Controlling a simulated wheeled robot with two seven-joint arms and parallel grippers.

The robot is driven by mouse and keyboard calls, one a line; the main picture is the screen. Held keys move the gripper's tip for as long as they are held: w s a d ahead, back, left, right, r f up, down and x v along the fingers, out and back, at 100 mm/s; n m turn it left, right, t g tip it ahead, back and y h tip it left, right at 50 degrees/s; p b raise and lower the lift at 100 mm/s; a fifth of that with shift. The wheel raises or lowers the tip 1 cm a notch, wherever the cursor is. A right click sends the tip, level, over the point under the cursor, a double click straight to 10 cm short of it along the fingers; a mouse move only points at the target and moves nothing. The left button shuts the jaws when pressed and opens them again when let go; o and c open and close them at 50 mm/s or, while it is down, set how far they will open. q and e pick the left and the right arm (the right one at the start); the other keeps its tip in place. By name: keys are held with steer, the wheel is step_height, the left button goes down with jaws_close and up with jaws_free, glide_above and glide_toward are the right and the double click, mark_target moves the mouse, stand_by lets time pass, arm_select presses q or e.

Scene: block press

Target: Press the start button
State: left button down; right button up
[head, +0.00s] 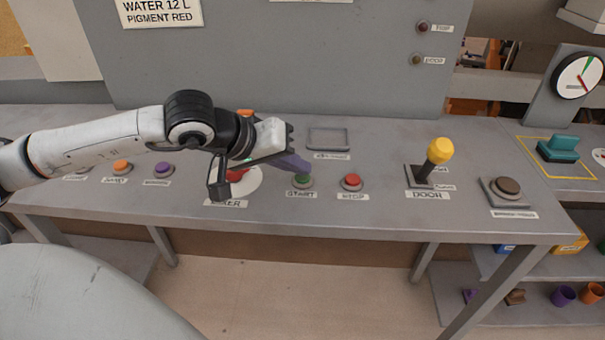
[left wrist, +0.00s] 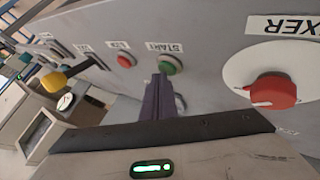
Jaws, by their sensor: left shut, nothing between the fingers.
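The green start button (head: 302,180) sits on the grey console, with a START label under it. A red stop button (head: 351,181) is to its right. My left gripper (head: 300,165) is shut and empty, its purple-grey fingertips just above and behind the green button in the head view. In the left wrist view the green button (left wrist: 168,64) shows near the shut fingers (left wrist: 160,85). I cannot tell whether they touch it. My right gripper is not in view.
A red mixer knob (left wrist: 272,92) on a white disc is beside the fingers. A yellow-topped door lever (head: 438,152), a brown button (head: 507,187) and a teal object (head: 558,148) stand to the right. An empty rectangular frame (head: 328,138) lies behind the buttons.

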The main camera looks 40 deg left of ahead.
mark_target(297, 179)
arm_select(q)
steer(key=shift+r, duration=0.6)
steer(key=shift+r, duration=0.15)
steer(key=shift+r+p, duration=1.55)
steer(key=shift+r, duration=0.85)
